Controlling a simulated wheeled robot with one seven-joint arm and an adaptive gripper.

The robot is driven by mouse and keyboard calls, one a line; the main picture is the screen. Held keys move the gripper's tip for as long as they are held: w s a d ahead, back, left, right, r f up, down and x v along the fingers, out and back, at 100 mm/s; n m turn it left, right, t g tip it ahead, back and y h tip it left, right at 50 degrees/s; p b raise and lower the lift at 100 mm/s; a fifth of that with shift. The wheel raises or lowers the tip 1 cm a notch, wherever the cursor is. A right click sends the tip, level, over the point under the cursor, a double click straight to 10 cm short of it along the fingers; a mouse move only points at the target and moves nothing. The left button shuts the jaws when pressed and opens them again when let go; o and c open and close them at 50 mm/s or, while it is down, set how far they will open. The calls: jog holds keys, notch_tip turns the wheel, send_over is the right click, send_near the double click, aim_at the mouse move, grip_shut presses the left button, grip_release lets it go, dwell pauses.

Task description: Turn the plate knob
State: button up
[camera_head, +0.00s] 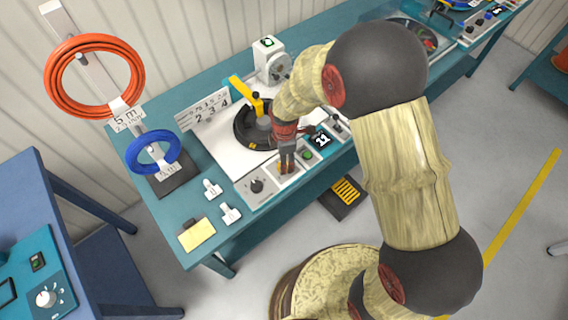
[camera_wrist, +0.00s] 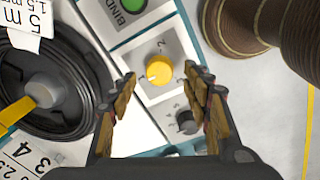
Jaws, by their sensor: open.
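The yellow knob (camera_wrist: 159,70) sits on a white panel of the bench machine, in the upper middle of the wrist view. A dark knob (camera_wrist: 187,122) is beside it; in the head view a black knob (camera_head: 257,186) shows on the front panel. I cannot read which label names the plate. My gripper (camera_head: 287,160) points down over that panel and hides the yellow knob in the head view. In the wrist view my gripper (camera_wrist: 160,76) is open and empty, its fingertips on either side of the yellow knob. I cannot tell whether they touch it.
A green button (camera_wrist: 132,5) marked BIND is close to the yellow knob. A black reel plate (camera_head: 246,133) with a yellow arm is behind the panel. Red (camera_head: 72,80) and blue (camera_head: 135,160) cable coils hang at the left. A yellow pad (camera_head: 196,235) lies on the bench.

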jog(key=shift+w+f, duration=0.1)
jog(key=shift+f, duration=1.65)
jog(key=shift+c, duration=0.6)
jog(key=c, duration=1)
jog(key=shift+c, duration=0.2)
